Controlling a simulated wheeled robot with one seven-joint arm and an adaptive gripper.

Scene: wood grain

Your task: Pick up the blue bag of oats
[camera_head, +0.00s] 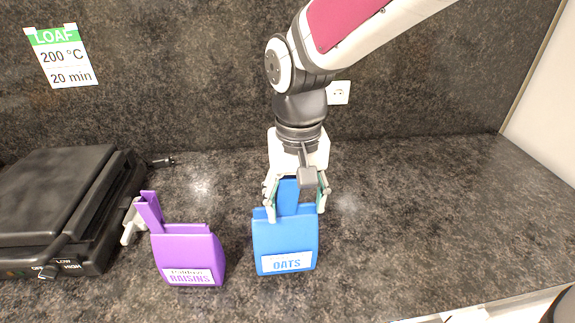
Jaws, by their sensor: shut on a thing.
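The blue bag of oats (286,240) is upright in the middle of the dark stone counter, with a white "OATS" label on its front. My gripper (296,205) is above it, pointing down, with one finger on each side of the bag's upper part. It is shut on the blue bag of oats. The fingers and the grey wrist piece hide part of the bag's top. I cannot tell whether the bag's base touches the counter.
A purple bag of raisins (187,252) stands just left of the oats. A black grill appliance (60,205) is at the far left, with a cable behind it. A wall socket (338,92) and a baking note (62,56) are on the back wall. The counter's right side is clear.

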